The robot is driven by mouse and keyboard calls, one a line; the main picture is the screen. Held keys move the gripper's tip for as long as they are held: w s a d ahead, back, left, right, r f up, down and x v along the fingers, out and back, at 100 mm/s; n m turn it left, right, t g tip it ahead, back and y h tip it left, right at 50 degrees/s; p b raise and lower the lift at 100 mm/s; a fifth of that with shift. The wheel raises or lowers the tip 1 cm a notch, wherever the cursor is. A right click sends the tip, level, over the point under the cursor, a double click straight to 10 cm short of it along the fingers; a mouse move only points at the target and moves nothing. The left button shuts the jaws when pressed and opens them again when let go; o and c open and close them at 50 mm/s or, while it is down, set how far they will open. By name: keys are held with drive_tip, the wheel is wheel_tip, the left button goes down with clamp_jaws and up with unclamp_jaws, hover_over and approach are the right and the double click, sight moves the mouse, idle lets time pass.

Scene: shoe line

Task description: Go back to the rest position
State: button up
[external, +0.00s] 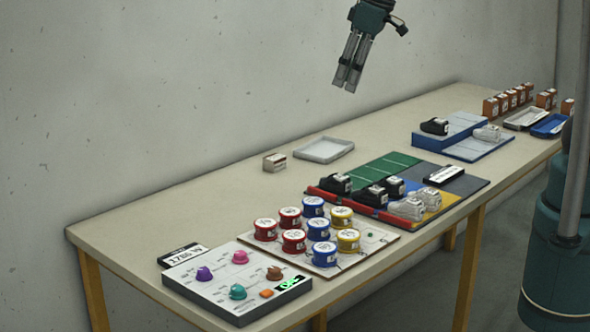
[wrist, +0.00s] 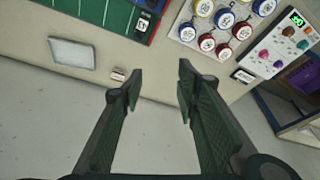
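My gripper (external: 347,82) hangs high above the back part of the table, fingers pointing down, in the external view. In the wrist view my gripper (wrist: 158,80) has its two fingers wide apart with nothing between them. It is well clear of the table (external: 205,215) and touches nothing. The wrist view looks down on the table from above, with the back edge and floor below it.
Below are a small box (external: 274,162), a white tray (external: 324,150), a coloured board (external: 400,165) with shoes, a board of round tins (external: 320,253) and a knob panel (external: 237,284). A blue stand (external: 462,137) and orange boxes (external: 505,100) lie right. The air around my gripper is free.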

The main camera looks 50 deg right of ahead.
drive_tip(key=s+d+f+m+t, duration=0.1)
drive_tip(key=s+d, duration=0.4)
drive_tip(key=d, duration=0.4)
drive_tip(key=s+d+f+m+t+h, duration=0.1)
drive_tip(key=s+d+m, duration=0.1)
drive_tip(key=s+d, duration=0.3)
drive_tip(key=s+d+f+m+t, duration=0.1)
drive_tip(key=s+d, duration=0.5)
drive_tip(key=d, duration=0.7)
drive_tip(key=shift+d+f+m+t+h, duration=0.3)
drive_tip(key=shift+d+f+m+t, duration=0.1)
drive_tip(key=shift+f, duration=0.1)
drive_tip(key=shift+a+r, duration=0.1)
drive_tip(key=shift+a, duration=0.05)
idle(1.7)
